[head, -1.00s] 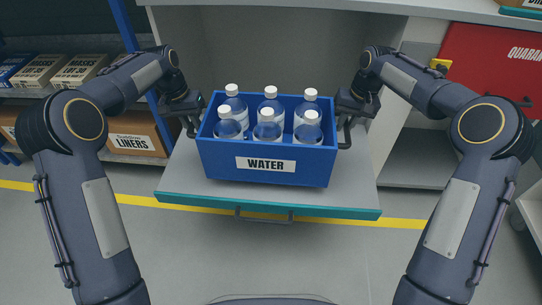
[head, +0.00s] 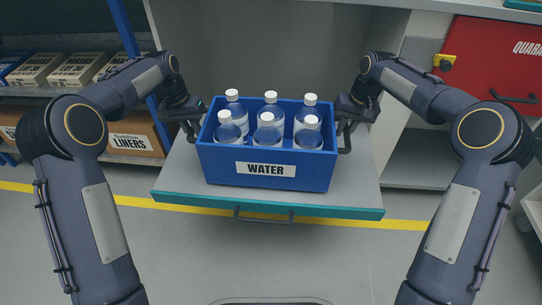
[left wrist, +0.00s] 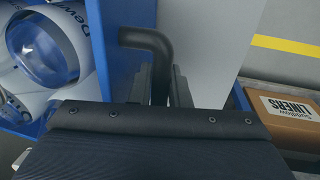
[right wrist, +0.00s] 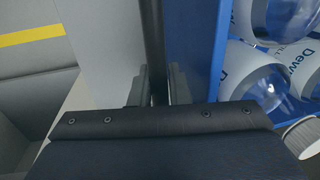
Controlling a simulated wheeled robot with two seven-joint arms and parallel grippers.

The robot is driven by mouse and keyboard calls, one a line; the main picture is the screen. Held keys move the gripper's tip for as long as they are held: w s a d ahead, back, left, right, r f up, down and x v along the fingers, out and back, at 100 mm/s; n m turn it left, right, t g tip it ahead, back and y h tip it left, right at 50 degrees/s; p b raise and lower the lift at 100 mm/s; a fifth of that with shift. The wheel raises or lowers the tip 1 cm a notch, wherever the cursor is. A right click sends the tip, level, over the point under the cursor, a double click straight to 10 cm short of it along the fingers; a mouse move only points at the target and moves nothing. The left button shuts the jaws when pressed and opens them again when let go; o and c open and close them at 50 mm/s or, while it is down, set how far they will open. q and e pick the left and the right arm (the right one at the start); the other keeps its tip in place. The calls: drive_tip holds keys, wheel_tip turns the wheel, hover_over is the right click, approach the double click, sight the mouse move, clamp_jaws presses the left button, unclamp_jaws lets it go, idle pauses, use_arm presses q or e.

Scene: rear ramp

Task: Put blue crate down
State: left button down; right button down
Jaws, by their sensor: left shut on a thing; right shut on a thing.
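The blue crate (head: 222,169), labelled WATER, holds several clear bottles with white caps and looks level. It is over the grey pull-out shelf (head: 348,185) with the teal front edge. I see no clear gap beneath it, but cannot tell whether it touches the shelf. My left gripper (head: 190,122) is shut on the black handle at the crate's left end; this handle (left wrist: 150,42) shows in the left wrist view. My right gripper (head: 346,128) is shut on the handle at the right end; that handle (right wrist: 153,45) shows in the right wrist view. The crate's underside is hidden.
A metal pull bar (head: 264,217) hangs on the shelf's front. The grey compartment wall (head: 270,50) stands behind. Cardboard boxes, one marked LINERS (head: 137,136), sit on a rack at left behind a blue post (head: 126,25). A red panel (head: 495,70) is at right. The floor in front is clear.

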use_arm(q)
drive_tip(key=shift+w+f+b, duration=0.1)
drive_tip(key=shift+f+b, duration=0.45)
drive_tip(key=shift+b, duration=0.2)
use_arm(e)
drive_tip(key=shift+w+f, duration=0.1)
drive_tip(key=shift+f, duration=0.45)
use_arm(q)
drive_tip(key=c, duration=1.8)
unclamp_jaws()
drive_tip(key=shift+f, duration=0.3)
use_arm(e)
drive_tip(key=c, duration=1.8)
unclamp_jaws()
drive_tip(key=shift+f, duration=0.3)
use_arm(q)
drive_tip(key=shift+o, duration=1.3)
drive_tip(key=shift+s+r, duration=0.15)
drive_tip(key=shift+s, duration=0.05)
use_arm(e)
drive_tip(key=shift+o, duration=1.3)
drive_tip(key=shift+s+r, duration=0.15)
drive_tip(key=shift+s, duration=0.05)
use_arm(q)
drive_tip(key=shift+o, duration=0.9)
use_arm(e)
drive_tip(key=shift+o, duration=0.9)
